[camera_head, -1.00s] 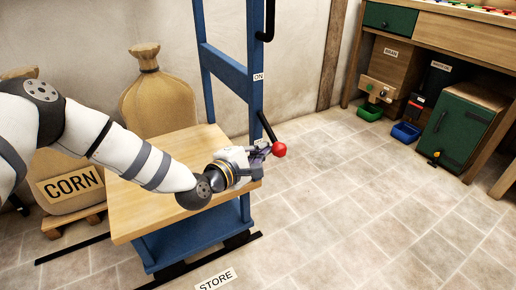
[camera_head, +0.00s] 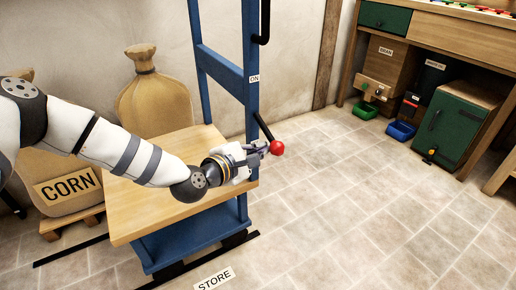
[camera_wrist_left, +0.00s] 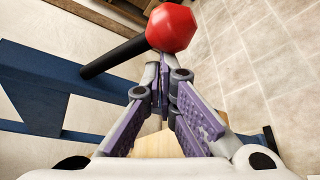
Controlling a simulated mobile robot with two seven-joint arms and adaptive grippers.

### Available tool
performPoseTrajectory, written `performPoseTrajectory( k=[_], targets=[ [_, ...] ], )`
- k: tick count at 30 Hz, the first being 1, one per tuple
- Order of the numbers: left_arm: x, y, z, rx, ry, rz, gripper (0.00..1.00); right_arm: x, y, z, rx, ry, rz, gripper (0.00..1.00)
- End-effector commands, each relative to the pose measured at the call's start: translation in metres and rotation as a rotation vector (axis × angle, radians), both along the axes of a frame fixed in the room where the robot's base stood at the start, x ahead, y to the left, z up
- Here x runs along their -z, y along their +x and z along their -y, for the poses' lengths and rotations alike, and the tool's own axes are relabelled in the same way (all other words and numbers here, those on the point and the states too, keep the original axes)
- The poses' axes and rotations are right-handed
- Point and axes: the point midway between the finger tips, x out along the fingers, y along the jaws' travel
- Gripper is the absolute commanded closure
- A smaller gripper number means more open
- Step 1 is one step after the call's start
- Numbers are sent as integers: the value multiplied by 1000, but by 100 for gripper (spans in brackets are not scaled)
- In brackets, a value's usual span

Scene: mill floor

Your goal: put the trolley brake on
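The trolley (camera_head: 165,190) has a wooden deck and a blue frame. A black brake lever (camera_head: 264,127) with a red knob (camera_head: 277,147) slopes down and outward from its near blue post (camera_head: 252,105). An ON label (camera_head: 254,78) is on the post above the lever. My left gripper (camera_head: 262,152) is at the knob, on its left side. In the left wrist view, the purple-padded fingers (camera_wrist_left: 164,62) converge just below the red knob (camera_wrist_left: 171,27), with nothing visible between them. Whether they touch it is unclear. My right gripper is out of view.
A CORN sack (camera_head: 65,185) on a pallet and another tied sack (camera_head: 155,95) stand left of and behind the trolley. A bench (camera_head: 450,35) with bins and a green cabinet (camera_head: 455,130) is at the right. The tiled floor (camera_head: 340,200) between is clear.

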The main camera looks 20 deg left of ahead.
Motion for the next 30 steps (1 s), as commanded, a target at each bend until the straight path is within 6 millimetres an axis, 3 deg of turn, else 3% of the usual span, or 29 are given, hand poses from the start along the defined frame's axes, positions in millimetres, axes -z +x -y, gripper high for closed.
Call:
performPoseTrajectory(
  k=[22,30],
  targets=[
    [-60,-10,15,5,-505,-383,100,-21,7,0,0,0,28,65],
    [-74,-9,15,7,-510,-390,100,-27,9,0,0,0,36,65]
  ],
)
